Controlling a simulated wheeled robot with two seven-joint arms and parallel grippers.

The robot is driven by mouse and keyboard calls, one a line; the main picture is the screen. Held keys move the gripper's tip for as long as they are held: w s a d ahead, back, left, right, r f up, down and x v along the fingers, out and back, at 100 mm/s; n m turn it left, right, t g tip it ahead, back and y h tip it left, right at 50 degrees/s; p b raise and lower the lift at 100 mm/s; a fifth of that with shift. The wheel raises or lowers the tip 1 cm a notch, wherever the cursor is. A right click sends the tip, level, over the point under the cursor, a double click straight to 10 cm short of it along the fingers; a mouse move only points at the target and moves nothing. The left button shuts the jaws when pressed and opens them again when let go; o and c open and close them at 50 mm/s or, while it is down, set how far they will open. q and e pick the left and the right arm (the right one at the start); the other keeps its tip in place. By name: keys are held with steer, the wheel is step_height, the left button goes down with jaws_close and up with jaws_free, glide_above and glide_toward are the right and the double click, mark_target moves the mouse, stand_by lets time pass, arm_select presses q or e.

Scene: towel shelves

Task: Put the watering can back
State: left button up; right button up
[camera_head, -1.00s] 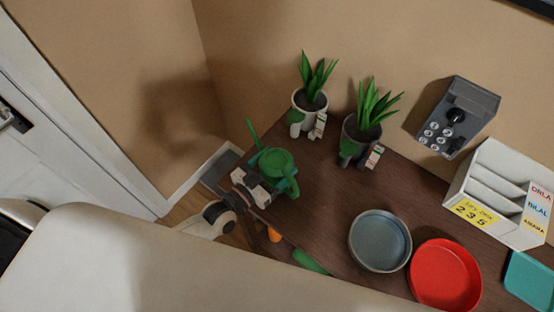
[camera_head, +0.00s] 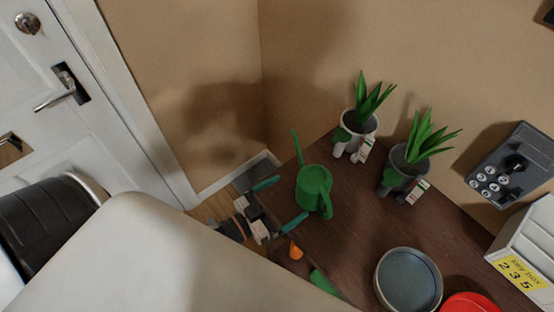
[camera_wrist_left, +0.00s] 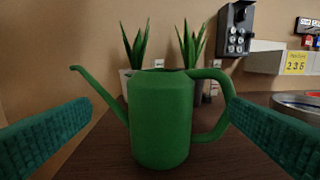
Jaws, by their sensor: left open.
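The green watering can (camera_head: 314,188) stands upright on the dark wooden surface near its left corner in the head view. Its long spout points up and away, and its handle is on the right side. My left gripper (camera_head: 279,201) is open just in front of the can, its two teal fingers apart and empty. In the left wrist view the can (camera_wrist_left: 161,118) stands upright between the fingers, beyond them, with space on both sides. I cannot see contact. My right gripper does not show.
Two potted plants (camera_head: 359,134) (camera_head: 404,166) stand behind the can by the wall. A round grey-blue dish (camera_head: 408,280) and a red one (camera_head: 470,303) lie to the right. A grey wall box (camera_head: 511,163) and a white organizer (camera_head: 527,250) are further right. A white door (camera_head: 70,110) is left.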

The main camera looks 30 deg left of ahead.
arm_select(q)
steer(key=shift+v, duration=1.5)
